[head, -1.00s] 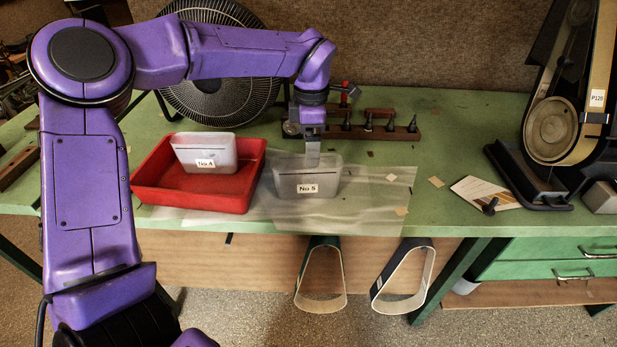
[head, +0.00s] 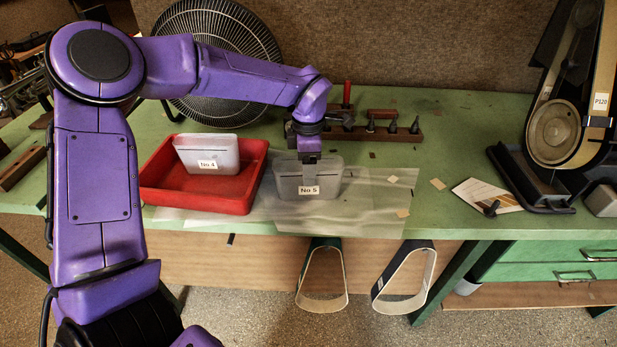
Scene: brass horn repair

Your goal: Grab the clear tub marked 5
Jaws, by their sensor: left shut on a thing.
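The clear tub marked No 5 (head: 325,180) stands on a translucent sheet (head: 375,205) on the green bench, right of the red tray. My left gripper (head: 309,160) comes down from above and is shut on the tub's wall. Its fingertips are partly hidden at the tub. A similar tub marked No 4 (head: 208,152) sits inside the red tray (head: 205,202). My right gripper is not in view.
A black fan (head: 205,60) stands behind the tray. A wooden tool rack (head: 385,132) with a red-handled tool is behind the tub. A belt sander (head: 560,120) stands at the right, with a card (head: 487,194) before it. Two belts (head: 405,278) hang below the bench edge.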

